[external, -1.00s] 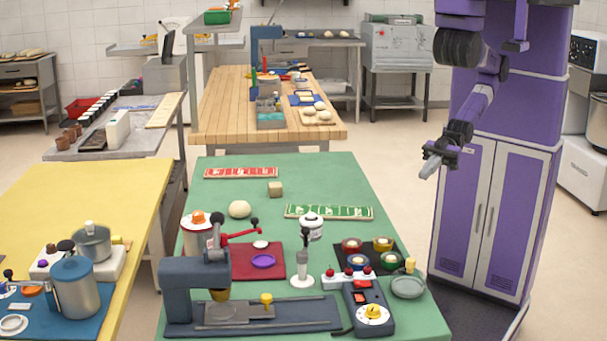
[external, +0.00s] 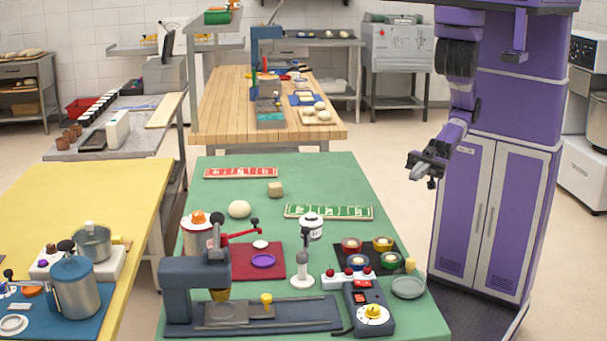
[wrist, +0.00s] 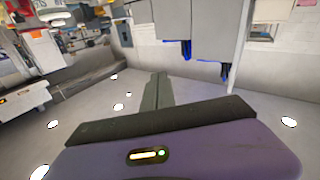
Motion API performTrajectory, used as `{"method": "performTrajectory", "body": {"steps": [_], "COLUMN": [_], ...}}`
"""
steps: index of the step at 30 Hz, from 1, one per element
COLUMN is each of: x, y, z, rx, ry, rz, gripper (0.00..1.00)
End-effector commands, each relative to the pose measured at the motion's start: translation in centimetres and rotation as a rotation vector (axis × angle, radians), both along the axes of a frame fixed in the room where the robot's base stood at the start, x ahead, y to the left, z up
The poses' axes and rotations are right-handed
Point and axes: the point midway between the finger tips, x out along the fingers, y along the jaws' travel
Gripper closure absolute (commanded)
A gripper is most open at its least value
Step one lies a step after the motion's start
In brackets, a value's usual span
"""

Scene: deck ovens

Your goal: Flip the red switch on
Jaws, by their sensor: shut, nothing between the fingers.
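A dark control box (external: 385,324) lies at the front of the green table, with a white and yellow dial (external: 373,314). A small red switch (external: 361,284) sits at its upper end; its on or off position is too small to tell. My gripper (external: 416,173) is in the air beyond the table's right edge, well apart from the box and above its height. In the wrist view my gripper (wrist: 157,77) has its fingers together, with nothing between them. I cannot make out the switch in the wrist view.
A white block with red knobs (external: 348,276) stands just behind the control box. A grey round dish (external: 408,286) is to its right and a dark press (external: 195,285) to its left. A white-capped upright tool (external: 305,255) stands nearby. Open floor lies right of the green table.

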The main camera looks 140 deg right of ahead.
Motion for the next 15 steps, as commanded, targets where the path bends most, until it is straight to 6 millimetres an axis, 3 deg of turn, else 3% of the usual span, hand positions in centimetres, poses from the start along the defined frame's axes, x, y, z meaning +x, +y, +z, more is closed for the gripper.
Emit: {"method": "performTrajectory", "body": {"steps": [3,15], "x": [3.3,13.5], "y": [0.7,2.6], "z": [0.9,5.1], "rx": [-0.039,-0.165], "ry": [-0.088,-0.289], "rz": [0.028,0.018], "gripper": [1.00,1.00]}}
